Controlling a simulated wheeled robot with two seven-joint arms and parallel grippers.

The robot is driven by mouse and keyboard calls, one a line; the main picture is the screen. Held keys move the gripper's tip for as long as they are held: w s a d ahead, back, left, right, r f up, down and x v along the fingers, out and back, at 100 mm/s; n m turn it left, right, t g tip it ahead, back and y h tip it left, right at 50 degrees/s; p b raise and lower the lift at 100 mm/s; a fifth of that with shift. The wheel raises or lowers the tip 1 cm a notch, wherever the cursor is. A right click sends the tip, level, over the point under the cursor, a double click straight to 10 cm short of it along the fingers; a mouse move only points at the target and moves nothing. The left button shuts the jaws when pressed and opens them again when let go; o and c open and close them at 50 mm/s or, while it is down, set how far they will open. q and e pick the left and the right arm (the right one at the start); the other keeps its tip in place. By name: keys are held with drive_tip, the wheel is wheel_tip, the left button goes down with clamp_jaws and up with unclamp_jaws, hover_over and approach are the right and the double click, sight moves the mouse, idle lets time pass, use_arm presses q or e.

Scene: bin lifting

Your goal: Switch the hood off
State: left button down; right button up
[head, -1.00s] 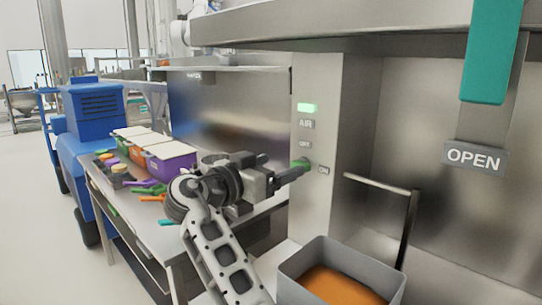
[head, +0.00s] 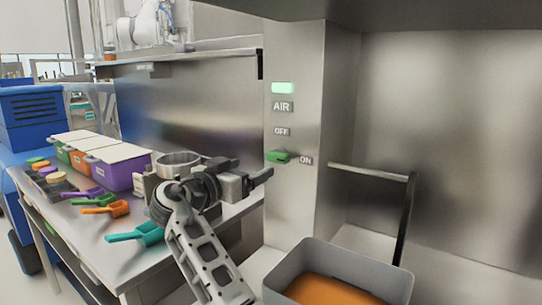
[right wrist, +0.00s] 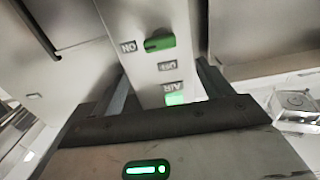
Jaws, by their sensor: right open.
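The hood's switch is a green knob (head: 279,156) on the steel control post (head: 297,200) in the head view. It lies level with the ON label (head: 306,160), below the OFF label (head: 282,132). The AIR light (head: 283,88) above glows green. The right wrist view, upside down, shows the knob (right wrist: 160,44) lying sideways beside the ON label and the lit light (right wrist: 174,99). My right gripper (head: 252,172) is open and empty, just left of and below the knob in the head view, apart from it. My left gripper is not in view.
A grey bin (head: 338,262) with orange contents stands below the post. A metal rail (head: 372,172) sticks out to the right. The table (head: 95,245) at left holds lidded colored boxes (head: 118,172) and several scoops (head: 138,233). The hood overhangs above.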

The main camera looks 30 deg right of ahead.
sight(275, 156)
drive_tip(key=p+x, duration=0.2)
drive_tip(key=x, duration=0.7)
drive_tip(key=shift+w+d, duration=0.25)
drive_tip(key=shift+d, duration=0.1)
drive_tip(key=shift+c, duration=0.4)
drive_tip(key=c, duration=0.9)
